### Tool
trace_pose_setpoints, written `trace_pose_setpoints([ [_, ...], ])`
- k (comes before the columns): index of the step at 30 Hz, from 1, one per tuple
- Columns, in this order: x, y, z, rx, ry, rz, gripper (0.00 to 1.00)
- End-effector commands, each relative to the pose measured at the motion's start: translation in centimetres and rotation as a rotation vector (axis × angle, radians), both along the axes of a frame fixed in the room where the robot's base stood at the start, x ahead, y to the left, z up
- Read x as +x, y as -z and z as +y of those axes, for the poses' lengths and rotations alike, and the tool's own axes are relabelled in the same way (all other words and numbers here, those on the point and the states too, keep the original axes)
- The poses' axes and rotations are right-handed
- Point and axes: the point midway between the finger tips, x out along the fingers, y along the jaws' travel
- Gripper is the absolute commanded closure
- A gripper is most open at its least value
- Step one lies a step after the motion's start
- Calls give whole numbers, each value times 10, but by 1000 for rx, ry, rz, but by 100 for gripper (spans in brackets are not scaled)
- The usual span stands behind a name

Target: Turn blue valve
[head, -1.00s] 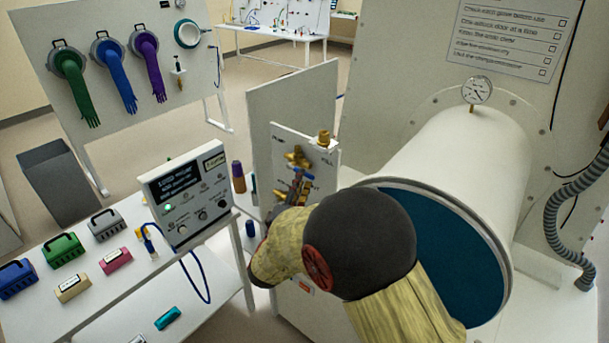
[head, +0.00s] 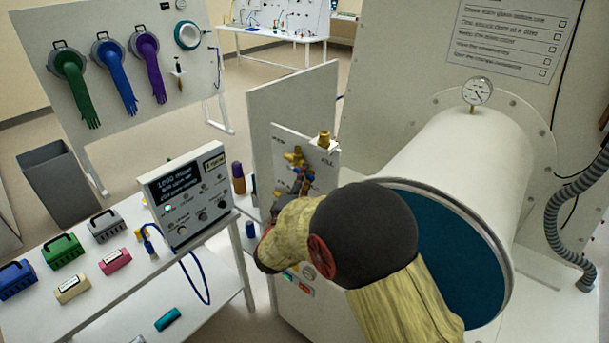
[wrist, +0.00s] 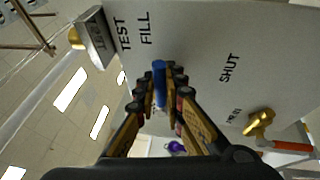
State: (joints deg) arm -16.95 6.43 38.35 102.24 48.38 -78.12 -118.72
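The blue valve handle (wrist: 159,72) stands between my fingertips in the wrist view, with a finger pad close against each side. My gripper (wrist: 160,88) looks shut on it. In the head view the valve panel (head: 318,158) stands in the middle, with brass fittings (head: 296,157) on its face and a small patch of blue (head: 300,170) below them. My own arm hides most of my gripper and the lower panel there. In the wrist view the panel carries the words TEST, FILL and SHUT.
A brass valve (wrist: 260,122) with a red-orange part (wrist: 290,146) is at right in the wrist view. The white chamber cylinder (head: 465,160) is close right of my arm. A table with a control box (head: 188,195) and colored blocks is at left.

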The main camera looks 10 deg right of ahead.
Motion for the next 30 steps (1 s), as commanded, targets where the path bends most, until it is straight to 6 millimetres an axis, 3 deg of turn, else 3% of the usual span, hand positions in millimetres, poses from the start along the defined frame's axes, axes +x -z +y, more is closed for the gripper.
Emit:
trace_pose_setpoints([
  [4,0,0,0,0,0,0,100],
  [30,5,4,-4,14,2,-18,100],
])
